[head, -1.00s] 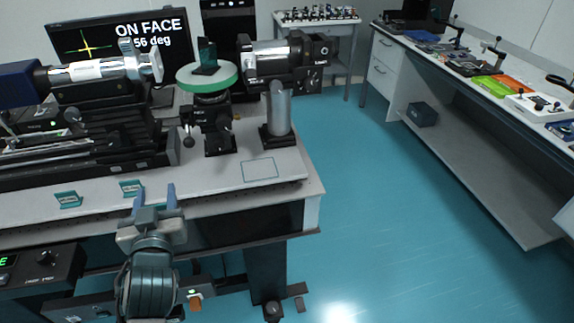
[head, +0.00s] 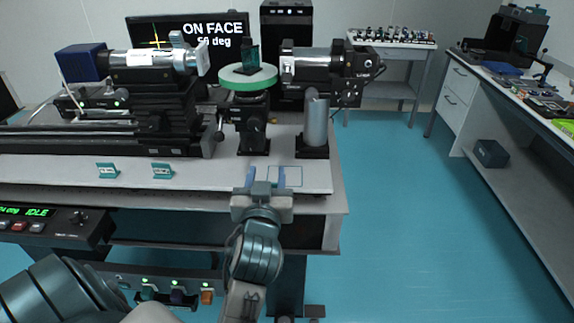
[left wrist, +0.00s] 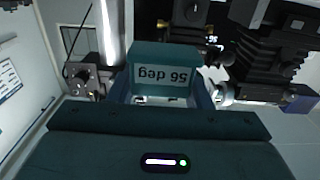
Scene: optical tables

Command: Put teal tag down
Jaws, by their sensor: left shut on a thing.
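My left gripper (head: 266,178) is shut on a teal tag (left wrist: 165,68) that reads "56 deg", upside down in the left wrist view. In the head view the fingers hide most or all of this tag. The gripper is at the front edge of the optical table (head: 220,190), overlapping the left part of a thin blue outlined rectangle (head: 293,177). I cannot tell whether the tag touches the table. Two other teal tags, one left (head: 107,170) and one right (head: 162,170), stand on the table further left. My right gripper is not in view.
Behind the outline stand a metal post (head: 316,125) with a black instrument (head: 335,68) and a green-rimmed round stage (head: 248,77). A monitor (head: 220,27) reads "ON FACE". A control box (head: 60,225) sits at the lower left.

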